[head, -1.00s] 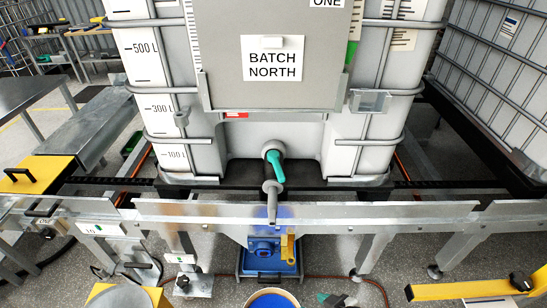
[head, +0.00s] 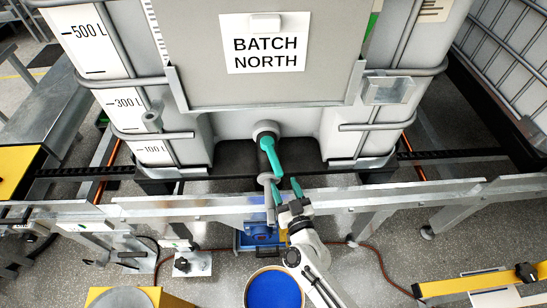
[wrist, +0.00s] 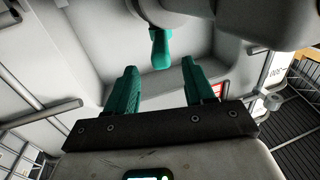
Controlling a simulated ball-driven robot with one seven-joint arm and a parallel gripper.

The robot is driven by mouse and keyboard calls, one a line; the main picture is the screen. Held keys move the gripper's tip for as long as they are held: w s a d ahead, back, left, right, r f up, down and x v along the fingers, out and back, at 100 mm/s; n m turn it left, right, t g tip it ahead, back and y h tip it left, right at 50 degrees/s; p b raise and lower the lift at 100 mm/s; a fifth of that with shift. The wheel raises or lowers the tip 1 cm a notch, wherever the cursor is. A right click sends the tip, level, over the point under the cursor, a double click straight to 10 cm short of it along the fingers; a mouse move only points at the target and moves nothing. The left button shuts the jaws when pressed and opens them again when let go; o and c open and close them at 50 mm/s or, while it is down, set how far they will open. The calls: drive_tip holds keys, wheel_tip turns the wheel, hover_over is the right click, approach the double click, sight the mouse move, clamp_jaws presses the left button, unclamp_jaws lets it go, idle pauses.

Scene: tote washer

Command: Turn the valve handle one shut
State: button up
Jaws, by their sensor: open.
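The teal valve handle (head: 272,158) sits on the round grey outlet at the bottom of the white tank marked BATCH NORTH. It slants down and slightly right in the head view. In the wrist view the handle (wrist: 160,50) hangs down at top centre, its end beyond and between my fingertips. My gripper (head: 284,188) has two teal fingers, spread open, just below the handle's lower end. In the wrist view my gripper (wrist: 160,65) is empty, and the fingers look apart from the handle. The valve's upper part is cut off there.
A grey pipe (head: 265,182) drops from the valve beside my fingers. A galvanised rail (head: 400,193) crosses in front of the tank. A tub of blue liquid (head: 273,290) stands below, and a yellow bar (head: 475,283) lies at lower right. A clear bracket (head: 388,91) juts out at the tank's right.

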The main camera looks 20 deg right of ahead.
sight(275, 163)
drive_tip(key=w, duration=0.3)
drive_tip(key=w+b, duration=0.1)
drive_tip(key=w, duration=0.2)
drive_tip(key=w+b, duration=0.1)
drive_tip(key=w, duration=0.2)
drive_tip(key=shift+w+d, duration=0.3)
drive_tip(key=shift+c, duration=0.4)
clamp_jaws()
